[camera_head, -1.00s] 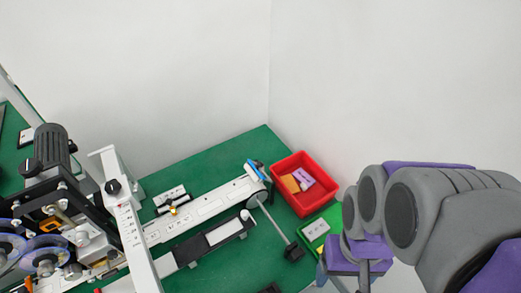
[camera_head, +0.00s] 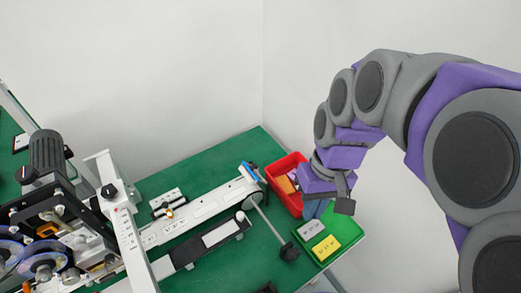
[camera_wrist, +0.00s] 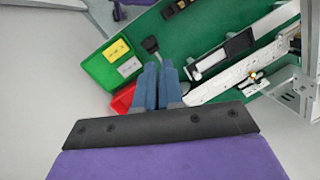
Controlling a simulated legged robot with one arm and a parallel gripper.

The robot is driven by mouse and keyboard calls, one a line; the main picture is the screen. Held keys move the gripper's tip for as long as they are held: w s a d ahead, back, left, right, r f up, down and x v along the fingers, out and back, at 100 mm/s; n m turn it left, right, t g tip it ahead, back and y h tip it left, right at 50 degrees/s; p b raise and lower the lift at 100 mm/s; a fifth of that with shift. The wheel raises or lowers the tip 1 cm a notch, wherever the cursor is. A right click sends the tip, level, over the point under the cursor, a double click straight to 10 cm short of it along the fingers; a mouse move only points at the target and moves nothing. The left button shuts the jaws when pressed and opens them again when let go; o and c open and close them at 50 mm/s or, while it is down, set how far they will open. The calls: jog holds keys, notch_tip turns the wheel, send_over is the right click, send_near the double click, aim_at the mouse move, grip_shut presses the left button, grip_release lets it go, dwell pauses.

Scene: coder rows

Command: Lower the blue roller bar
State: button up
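The blue roller bar (camera_head: 250,171) is a small blue piece across the far end of the white conveyor (camera_head: 200,209) in the head view. It appears tilted. I cannot make it out in the wrist view, where my fingers cover that area. My gripper (camera_head: 313,212) is right of the bar, apart from it, in front of the red bin. In the wrist view the two blue-grey fingers (camera_wrist: 158,70) point away from the camera, almost together, with nothing visible between them.
A red bin (camera_head: 274,172) and a green tray (camera_head: 348,237) with a grey block and a yellow block stand right of the conveyor. A rod with a black end (camera_head: 289,251) juts from the conveyor's end. A white machine frame (camera_head: 127,222) stands at left.

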jog(key=w+a+n, duration=0.1)
jog(key=w, duration=0.4)
jog(key=w+a+r+y+p, duration=0.1)
jog(key=w+a, duration=0.1)
jog(key=w, duration=0.3)
jog(key=w+a+n+y, duration=0.1)
jog(key=w+a, duration=0.1)
jog(key=w, duration=0.4)
jog(key=shift+w+r+n+g+p, duration=0.1)
jog(key=shift+r+n+g+p, duration=0.2)
jog(key=shift+p, duration=0.1)
grip_shut()
jog(key=w+f+n+p, duration=0.1)
jog(key=w+f, duration=0.3)
jog(key=w, duration=0.4)
jog(key=w+f+p, duration=0.1)
jog(key=w+f, duration=0.2)
jog(key=w, duration=0.4)
jog(key=shift+w+a+f+n+y, duration=0.3)
jog(key=shift+w+f+n+y, duration=0.05)
jog(key=shift+f+n+y, duration=0.05)
jog(key=b, duration=0.1)
send_over(255, 164)
jog(key=w+d, duration=0.3)
jog(key=d, duration=0.1)
notch_tip(255, 164, down, 9)
jog(key=shift+s+a+f+b, duration=0.4)
jog(key=shift+s+a+f, duration=0.6)
jog(key=shift+a+f, duration=0.25)
